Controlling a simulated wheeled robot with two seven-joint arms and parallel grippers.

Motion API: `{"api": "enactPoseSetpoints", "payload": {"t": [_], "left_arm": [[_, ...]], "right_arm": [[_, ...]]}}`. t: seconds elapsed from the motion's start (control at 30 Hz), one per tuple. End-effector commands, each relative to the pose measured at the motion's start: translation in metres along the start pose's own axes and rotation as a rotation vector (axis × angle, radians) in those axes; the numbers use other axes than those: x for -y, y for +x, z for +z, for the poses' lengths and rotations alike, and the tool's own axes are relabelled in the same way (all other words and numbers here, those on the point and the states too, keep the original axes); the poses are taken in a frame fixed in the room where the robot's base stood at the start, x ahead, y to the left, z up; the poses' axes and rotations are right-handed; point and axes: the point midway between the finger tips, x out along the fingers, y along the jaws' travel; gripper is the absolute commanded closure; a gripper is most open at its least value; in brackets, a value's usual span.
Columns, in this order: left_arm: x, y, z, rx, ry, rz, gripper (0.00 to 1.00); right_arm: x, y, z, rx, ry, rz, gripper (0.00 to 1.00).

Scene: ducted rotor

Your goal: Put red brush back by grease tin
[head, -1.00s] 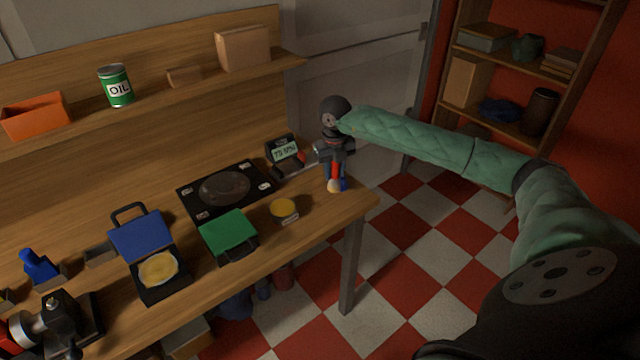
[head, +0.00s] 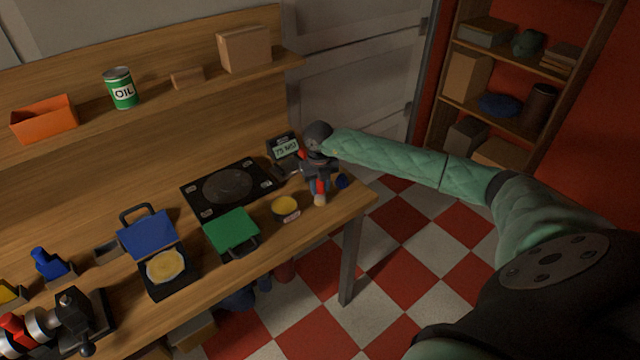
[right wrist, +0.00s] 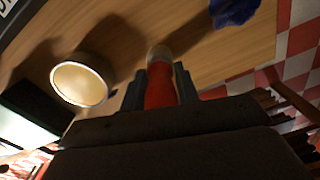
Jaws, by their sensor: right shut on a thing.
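My right gripper (head: 319,180) is shut on the red brush (head: 321,189), near the front right corner of the bench. The brush points down, with its pale tip lowest. In the right wrist view the red handle (right wrist: 160,88) is between the two dark fingers (right wrist: 159,84); I cannot tell whether the tip touches the bench. The grease tin (head: 285,206) is a short round tin with a yellow top, just left of the brush in the head view. It also shows in the right wrist view (right wrist: 80,83), apart from the brush. My left gripper is not in view.
A blue crumpled thing (head: 342,181) lies right of the brush. A green case (head: 231,230) stands left of the tin. A black plate with a dark disc (head: 228,186) and a small display (head: 285,147) lie behind. The bench edge is close in front.

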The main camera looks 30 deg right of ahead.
Motion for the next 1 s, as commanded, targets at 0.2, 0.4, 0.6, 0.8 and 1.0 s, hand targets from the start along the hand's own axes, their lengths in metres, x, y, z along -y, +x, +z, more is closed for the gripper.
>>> {"api": "enactPoseSetpoints", "payload": {"t": [0.2, 0.4, 0.6, 0.8, 1.0], "left_arm": [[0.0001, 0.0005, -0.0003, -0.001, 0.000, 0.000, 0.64], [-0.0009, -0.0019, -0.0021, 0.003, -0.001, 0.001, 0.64], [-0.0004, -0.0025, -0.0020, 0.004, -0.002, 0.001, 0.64], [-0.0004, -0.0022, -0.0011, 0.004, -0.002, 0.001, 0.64], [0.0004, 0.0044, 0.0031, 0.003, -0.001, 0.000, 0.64]], "right_arm": [[0.0000, 0.0008, 0.0000, 0.000, 0.000, 0.000, 1.00], [0.0000, 0.0028, 0.0000, 0.000, 0.000, 0.000, 0.67], [0.0000, 0.0024, 0.0000, 0.000, 0.000, 0.000, 0.47], [0.0000, 0.0021, -0.0001, 0.000, 0.000, 0.000, 0.47], [0.0000, -0.0019, 0.0004, 0.001, 0.000, 0.000, 0.47]]}}
